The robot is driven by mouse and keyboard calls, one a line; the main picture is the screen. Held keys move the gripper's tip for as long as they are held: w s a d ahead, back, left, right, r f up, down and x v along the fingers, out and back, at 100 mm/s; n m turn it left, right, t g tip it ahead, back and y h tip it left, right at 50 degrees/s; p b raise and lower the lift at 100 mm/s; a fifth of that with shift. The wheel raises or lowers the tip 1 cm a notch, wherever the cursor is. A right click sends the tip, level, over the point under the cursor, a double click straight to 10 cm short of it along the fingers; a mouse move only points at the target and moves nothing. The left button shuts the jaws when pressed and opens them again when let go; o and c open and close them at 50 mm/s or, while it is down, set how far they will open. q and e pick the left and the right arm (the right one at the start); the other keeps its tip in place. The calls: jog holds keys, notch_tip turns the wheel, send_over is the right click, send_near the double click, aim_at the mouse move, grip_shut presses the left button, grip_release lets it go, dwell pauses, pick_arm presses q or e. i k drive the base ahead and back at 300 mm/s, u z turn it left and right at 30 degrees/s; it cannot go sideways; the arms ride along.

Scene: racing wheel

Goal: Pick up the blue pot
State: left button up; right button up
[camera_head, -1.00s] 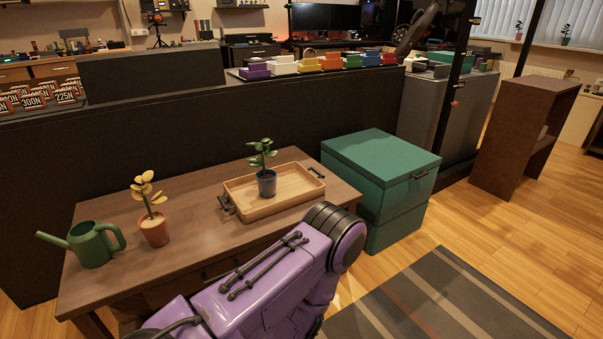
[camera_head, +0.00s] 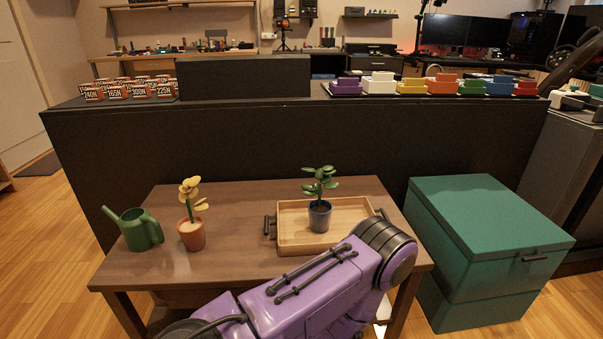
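The blue pot (camera_head: 320,217) holds a green-leaved plant and stands upright in a wooden tray (camera_head: 292,241) on the brown table (camera_head: 240,203). A purple arm link of mine crosses the front of the table and covers the tray's front right corner. No gripper fingers show in the view, so both grippers are out of sight.
A terracotta pot (camera_head: 191,237) with a yellow-leaved plant and a green watering can (camera_head: 142,231) stand at the table's left. A green chest (camera_head: 492,231) stands to the right. A dark partition (camera_head: 240,146) runs behind the table.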

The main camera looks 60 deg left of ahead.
aim_at(319, 210)
jog(key=u, duration=0.75)
jog(key=i, duration=0.65)
jog(key=u, duration=0.75)
